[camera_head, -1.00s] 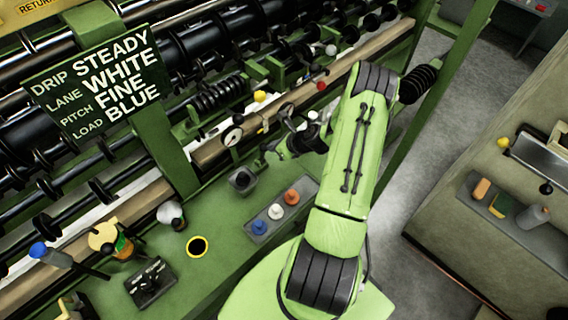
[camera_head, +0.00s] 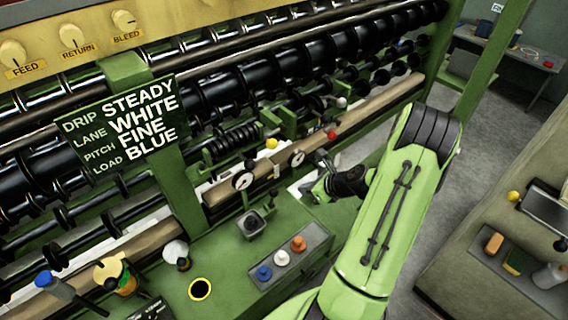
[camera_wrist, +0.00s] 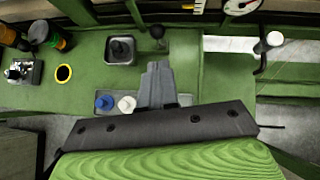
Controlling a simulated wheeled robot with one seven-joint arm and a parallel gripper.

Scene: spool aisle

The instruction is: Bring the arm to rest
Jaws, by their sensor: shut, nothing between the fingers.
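My green arm reaches over the right part of the green bench (camera_head: 225,265) in the head view. My gripper (camera_head: 316,190) is a small grey shape at the arm's far end, above the bench near the wooden rail. In the wrist view my gripper (camera_wrist: 157,70) has its grey fingers together, with nothing between them. It hangs over the bench in front of a grey tray of coloured knobs (camera_wrist: 188,100), hiding part of it.
The tray (camera_head: 312,262) holds blue, white and orange knobs. A joystick box (camera_head: 252,225), a yellow-ringed hole (camera_head: 200,289) and two dial gauges (camera_head: 243,181) are left of my gripper. Black rollers (camera_head: 255,90) stand behind. A grey aisle floor (camera_head: 478,160) lies right.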

